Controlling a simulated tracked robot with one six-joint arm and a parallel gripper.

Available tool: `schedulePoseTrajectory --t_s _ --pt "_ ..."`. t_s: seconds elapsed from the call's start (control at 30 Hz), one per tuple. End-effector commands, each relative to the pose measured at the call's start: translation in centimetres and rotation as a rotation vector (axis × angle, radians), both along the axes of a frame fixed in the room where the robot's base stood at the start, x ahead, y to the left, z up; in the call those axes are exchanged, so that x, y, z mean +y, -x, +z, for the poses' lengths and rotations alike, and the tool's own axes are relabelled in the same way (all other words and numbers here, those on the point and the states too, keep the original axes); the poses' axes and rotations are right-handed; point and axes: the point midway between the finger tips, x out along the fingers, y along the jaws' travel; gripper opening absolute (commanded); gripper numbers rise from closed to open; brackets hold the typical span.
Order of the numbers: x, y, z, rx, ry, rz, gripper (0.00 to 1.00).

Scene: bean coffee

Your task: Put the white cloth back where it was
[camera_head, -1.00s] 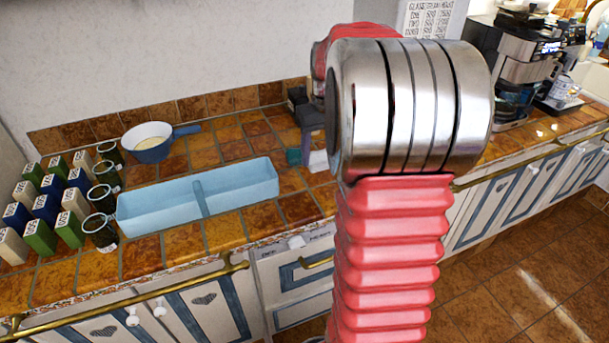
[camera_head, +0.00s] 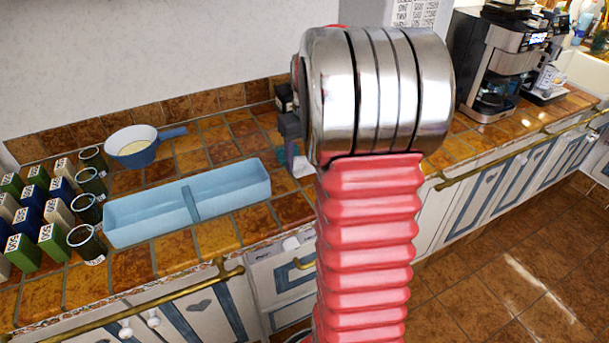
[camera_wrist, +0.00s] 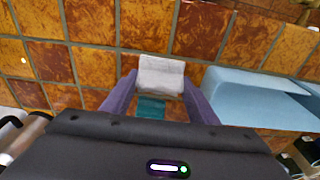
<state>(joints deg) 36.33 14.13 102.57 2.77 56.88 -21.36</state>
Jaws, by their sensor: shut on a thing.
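The white cloth (camera_wrist: 161,72) is a small folded piece between the tips of my gripper's purple fingers in the wrist view. My gripper (camera_wrist: 160,82) is shut on it, low over the tiled counter. A teal piece (camera_wrist: 151,108) shows between the fingers, nearer the palm; I cannot tell whether it belongs to the cloth. In the head view the white cloth (camera_head: 303,168) shows as a small patch below my gripper (camera_head: 292,150), just right of the blue tray. My arm partly hides this spot. Whether the cloth touches the counter is unclear.
The light blue two-part tray (camera_head: 238,206) lies beside the cloth, and its walls show in the wrist view (camera_wrist: 245,92). A blue pan (camera_head: 150,152), several dark cups (camera_head: 88,244) and labelled blocks (camera_head: 52,246) stand further left. A coffee machine (camera_head: 485,75) stands right.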

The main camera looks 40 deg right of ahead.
Motion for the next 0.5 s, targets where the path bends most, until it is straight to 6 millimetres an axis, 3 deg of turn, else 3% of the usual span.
schedulePoseTrajectory --t_s 0.17,0.5 --pt "0.0 0.0 -2.1 0.001 0.000 0.000 0.36" --pt "-0.1 0.0 -2.3 0.000 0.000 -0.001 0.36"
